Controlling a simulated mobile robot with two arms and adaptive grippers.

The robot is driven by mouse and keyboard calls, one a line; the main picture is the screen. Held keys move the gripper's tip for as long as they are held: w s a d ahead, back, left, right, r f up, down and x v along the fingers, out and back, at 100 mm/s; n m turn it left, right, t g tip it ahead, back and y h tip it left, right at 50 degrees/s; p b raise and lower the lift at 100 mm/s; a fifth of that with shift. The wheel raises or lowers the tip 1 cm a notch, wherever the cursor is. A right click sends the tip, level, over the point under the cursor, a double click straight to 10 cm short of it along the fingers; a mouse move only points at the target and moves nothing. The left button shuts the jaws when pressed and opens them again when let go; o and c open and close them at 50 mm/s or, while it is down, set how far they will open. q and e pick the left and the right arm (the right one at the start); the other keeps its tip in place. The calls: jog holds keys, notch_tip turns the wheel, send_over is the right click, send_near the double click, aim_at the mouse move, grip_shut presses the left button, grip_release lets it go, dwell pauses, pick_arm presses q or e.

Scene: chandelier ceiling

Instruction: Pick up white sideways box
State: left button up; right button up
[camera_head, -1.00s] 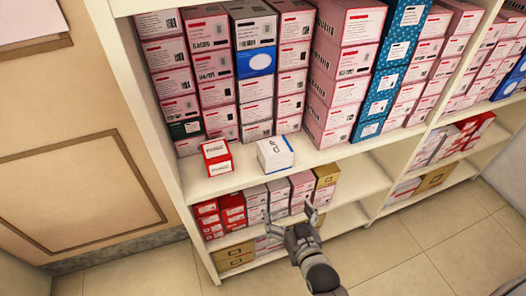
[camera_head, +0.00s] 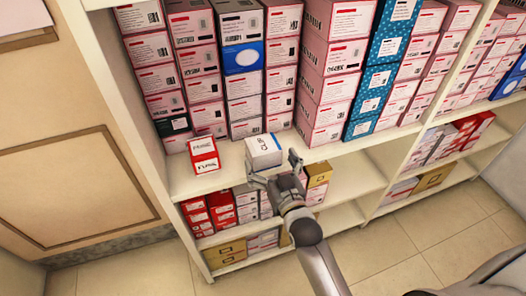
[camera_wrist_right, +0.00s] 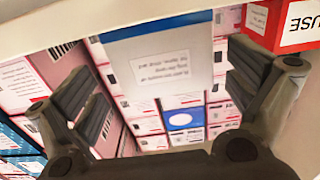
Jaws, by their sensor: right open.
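The white box (camera_head: 263,148) with a blue edge and dark lettering lies on the shelf board, in front of the stacked pink boxes. My right gripper (camera_head: 275,169) is open at its front, with the fingers spread toward its two sides. In the right wrist view the white box (camera_wrist_right: 165,62) shows between the spread fingers, its blue edge at the top and small print facing me. I cannot tell whether a finger touches it. My left gripper is not in view.
A small red and white box (camera_head: 204,154) stands on the same shelf, left of the white box. Tall stacks of pink boxes (camera_head: 327,85) rise behind. A lower shelf holds red boxes (camera_head: 222,208) and others. The shelf board (camera_head: 345,150) is bare to the right.

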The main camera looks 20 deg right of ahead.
jog(key=w, duration=0.4)
jog(key=shift+w+a+f, duration=0.2)
jog(key=shift+w+a, duration=0.05)
jog(key=shift+w, duration=0.15)
